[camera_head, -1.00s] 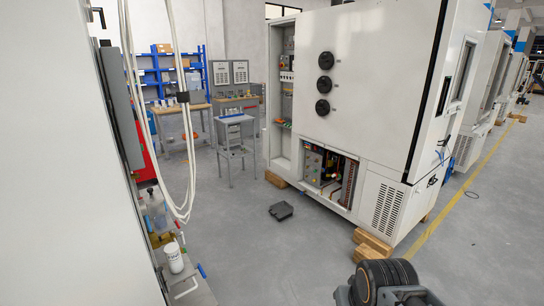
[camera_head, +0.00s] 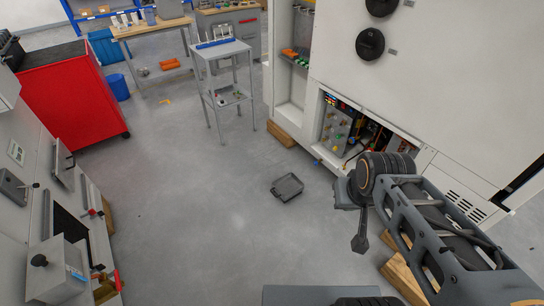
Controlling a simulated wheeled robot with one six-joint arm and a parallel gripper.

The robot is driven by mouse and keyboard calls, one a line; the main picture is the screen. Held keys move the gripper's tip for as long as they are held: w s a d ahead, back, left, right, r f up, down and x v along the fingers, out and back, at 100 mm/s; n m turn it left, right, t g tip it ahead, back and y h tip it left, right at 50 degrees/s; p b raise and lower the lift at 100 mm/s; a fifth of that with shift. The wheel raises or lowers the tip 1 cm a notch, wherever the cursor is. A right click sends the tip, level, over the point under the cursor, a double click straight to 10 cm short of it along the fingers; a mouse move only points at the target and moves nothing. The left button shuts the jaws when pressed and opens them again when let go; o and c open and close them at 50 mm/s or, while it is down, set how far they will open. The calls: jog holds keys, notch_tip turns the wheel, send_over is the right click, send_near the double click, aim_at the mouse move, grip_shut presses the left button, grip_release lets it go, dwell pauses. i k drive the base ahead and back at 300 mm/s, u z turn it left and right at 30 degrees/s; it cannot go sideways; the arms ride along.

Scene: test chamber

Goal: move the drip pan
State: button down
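The drip pan appears to be a small dark grey shallow tray (camera_head: 287,187), lying flat on the grey floor near the middle of the view, in front of the open lower bay of the white cabinet. It looks empty and nothing touches it. My arm rises from the lower right to a thick dark joint right of the tray. A narrow grey end part hangs below that joint, apart from the tray. I cannot make out gripper fingers or whether they are open or shut.
The large white cabinet (camera_head: 430,85) stands on wooden blocks (camera_head: 284,134) at right. A grey stand (camera_head: 222,75) is behind the tray. A red cabinet (camera_head: 70,100) and blue bin (camera_head: 117,87) are at left. Another machine lines the left edge. Floor around the tray is clear.

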aim_at(288, 187)
jog(key=i, duration=1.65)
jog(key=u, duration=2.45)
